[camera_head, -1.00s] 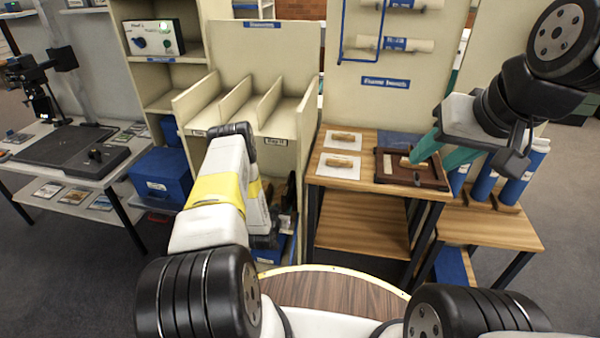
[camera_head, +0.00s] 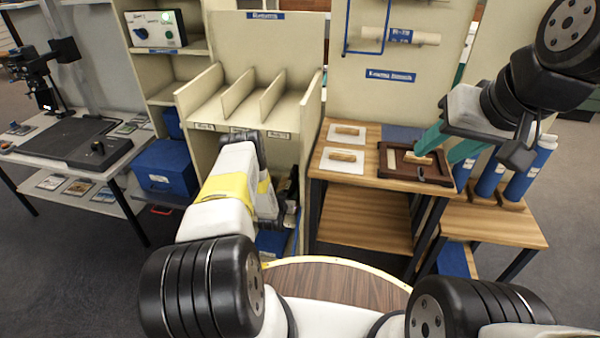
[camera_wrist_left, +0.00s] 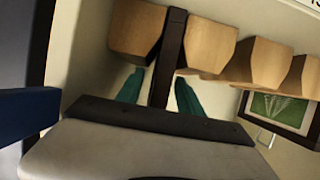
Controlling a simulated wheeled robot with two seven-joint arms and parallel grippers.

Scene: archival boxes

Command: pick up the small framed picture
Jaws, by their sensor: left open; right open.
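In the left wrist view, a small framed picture (camera_wrist_left: 279,108) with a dark frame and a green image stands at the right, partly behind wooden blocks. A dark upright bar (camera_wrist_left: 168,58), perhaps a frame seen edge-on, stands between the teal fingers of my left gripper (camera_wrist_left: 160,90). The gripper is open around it; I cannot tell whether either finger touches it. In the head view, my left arm reaches into the lower part of the cream cabinet (camera_head: 310,125), and its fingertips are hidden. My right gripper (camera_head: 442,146) is open over the side table.
Wooden blocks (camera_wrist_left: 265,62) stand close beyond the left fingers. A blue surface (camera_wrist_left: 25,115) is near on the left. Below my right gripper is a brown tray (camera_head: 445,179) on the wooden table (camera_head: 355,184). Blue rolls (camera_head: 490,180) stand to its right.

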